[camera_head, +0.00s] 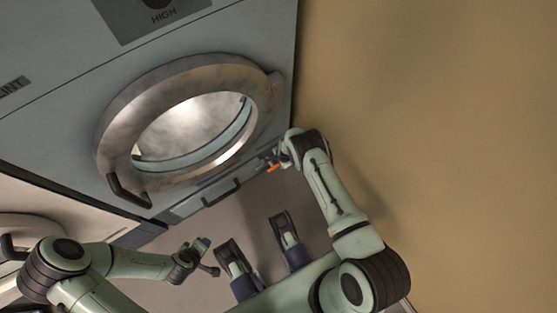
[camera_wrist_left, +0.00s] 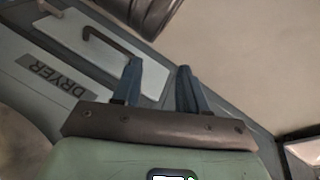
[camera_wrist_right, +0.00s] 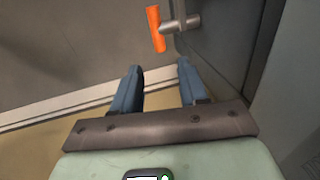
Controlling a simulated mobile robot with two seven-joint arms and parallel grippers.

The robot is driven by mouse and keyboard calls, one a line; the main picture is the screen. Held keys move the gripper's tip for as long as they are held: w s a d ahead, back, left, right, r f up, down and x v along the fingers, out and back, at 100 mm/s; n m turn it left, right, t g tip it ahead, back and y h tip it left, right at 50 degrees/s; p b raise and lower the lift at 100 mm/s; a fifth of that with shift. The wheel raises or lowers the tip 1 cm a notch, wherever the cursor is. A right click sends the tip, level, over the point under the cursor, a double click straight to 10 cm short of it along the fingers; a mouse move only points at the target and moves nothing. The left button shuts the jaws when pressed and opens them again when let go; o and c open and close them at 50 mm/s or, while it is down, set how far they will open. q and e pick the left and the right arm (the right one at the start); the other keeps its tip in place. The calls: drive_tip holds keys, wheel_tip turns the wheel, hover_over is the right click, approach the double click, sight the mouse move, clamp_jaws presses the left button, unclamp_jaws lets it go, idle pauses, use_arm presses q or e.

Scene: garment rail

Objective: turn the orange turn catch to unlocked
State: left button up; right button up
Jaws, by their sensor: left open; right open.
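The orange turn catch (camera_head: 273,168) is at the lower right corner of the grey dryer front, beside my right gripper (camera_head: 270,160). In the right wrist view the orange catch (camera_wrist_right: 155,28) is a bar standing across a metal stem, which comes out of a dark grey panel on the right. My right gripper (camera_wrist_right: 160,72) is open there with nothing between its fingers, and the catch lies just beyond the fingertips, apart from them. My left gripper (camera_wrist_left: 159,70) is open and empty, low in front of the machines. Any lock marking is not visible.
The dryer's round door (camera_head: 110,130) with its glass is above the catch. A drawer panel with a dark handle (camera_head: 221,193) lies left of the catch; the left wrist view shows a DRYER label (camera_wrist_left: 52,75). A tan wall or floor surface (camera_head: 430,110) fills the right.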

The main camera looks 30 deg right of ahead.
drive_tip(key=f+b, duration=0.1)
drive_tip(key=f, duration=0.1)
drive_tip(key=w+f+b, duration=0.1)
drive_tip(key=f, duration=0.2)
drive_tip(key=shift+f, duration=0.1)
use_arm(q)
drive_tip(key=s+a+f+g, duration=0.1)
drive_tip(key=s+f, duration=0.3)
drive_tip(key=f, duration=0.1)
drive_tip(key=shift+s+g, duration=0.35)
drive_tip(key=shift+g, duration=0.05)
use_arm(e)
drive_tip(key=shift+w+f, duration=0.1)
drive_tip(key=shift+f, duration=0.3)
